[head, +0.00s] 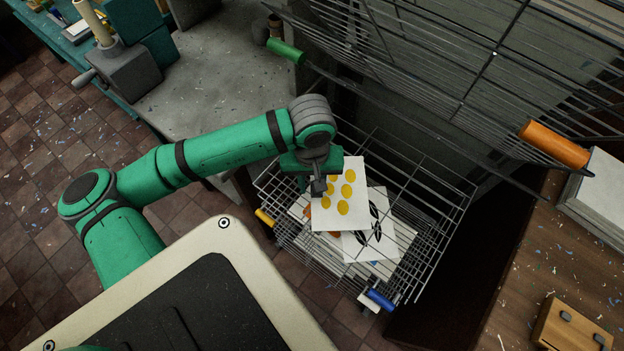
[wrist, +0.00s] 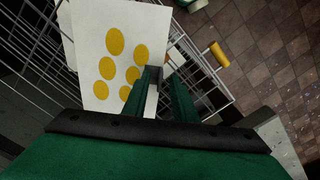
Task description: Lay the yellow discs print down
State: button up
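The yellow discs print (head: 330,220) is a white sheet with two columns of yellow discs. In the head view it is face up over the wire tray, overlapping a leaf print (head: 353,246) with black leaf shapes. My gripper (head: 319,187) is at the left edge of the discs print, its dark fingertips in front of that edge. In the wrist view the discs print (wrist: 88,30) fills the upper left, and my gripper (wrist: 156,76) overlaps its lower right edge. Whether the fingers pinch the sheet, and whether it touches the pile, I cannot tell.
The wire tray (head: 440,215) has a yellow handle (head: 265,217) and a blue handle (head: 380,299). Above it, raised wire racks (head: 440,60) carry a green handle (head: 286,51) and an orange handle (head: 554,144). A wooden bench (head: 530,260) stands at the right.

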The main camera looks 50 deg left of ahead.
jog(key=shift+c, duration=0.4)
jog(key=shift+r, duration=3.5)
